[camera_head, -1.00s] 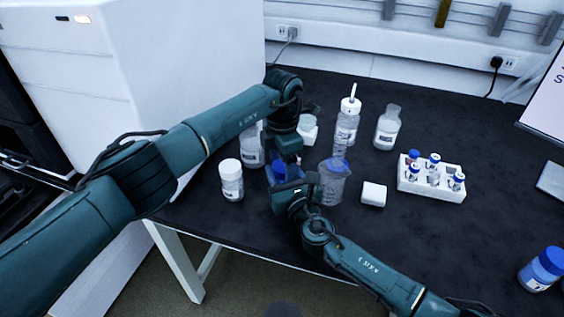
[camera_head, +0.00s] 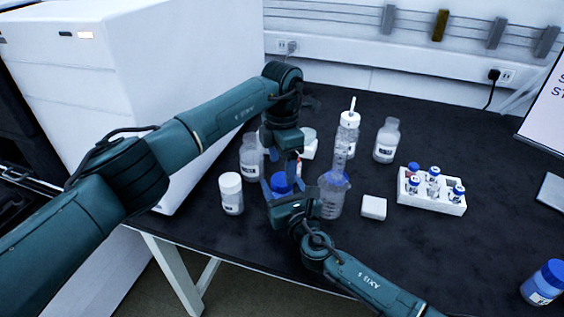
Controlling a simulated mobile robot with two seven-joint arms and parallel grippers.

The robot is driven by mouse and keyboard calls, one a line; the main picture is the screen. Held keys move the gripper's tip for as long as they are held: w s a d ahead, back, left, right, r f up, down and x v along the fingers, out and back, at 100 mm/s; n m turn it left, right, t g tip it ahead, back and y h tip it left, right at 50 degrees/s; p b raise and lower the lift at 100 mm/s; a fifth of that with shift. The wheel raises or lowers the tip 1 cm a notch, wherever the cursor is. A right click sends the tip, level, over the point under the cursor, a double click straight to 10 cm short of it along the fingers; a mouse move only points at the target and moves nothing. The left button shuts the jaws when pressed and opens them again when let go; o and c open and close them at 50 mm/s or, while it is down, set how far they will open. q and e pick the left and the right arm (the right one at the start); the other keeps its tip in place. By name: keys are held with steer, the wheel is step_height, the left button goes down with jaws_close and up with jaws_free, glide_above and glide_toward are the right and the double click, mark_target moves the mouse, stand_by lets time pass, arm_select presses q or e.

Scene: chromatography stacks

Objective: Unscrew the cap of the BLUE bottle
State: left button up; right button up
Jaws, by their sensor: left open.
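A bottle's blue cap (camera_head: 281,182) shows between my two grippers. The body below it is mostly hidden by my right gripper. My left gripper (camera_head: 283,180) comes down from above, open, with its fingers to either side of the cap; whether they touch it is not clear. My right gripper (camera_head: 284,198) is low in front of the bottle, at its body. Its fingers are hidden, so I cannot see whether they grip it. Another blue-capped bottle (camera_head: 543,283) stands at the lower right table edge, away from both grippers.
A small white box (camera_head: 374,207) and a vial rack (camera_head: 432,200) lie to the right. The right rear table is clear.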

steer(key=shift+o, duration=1)
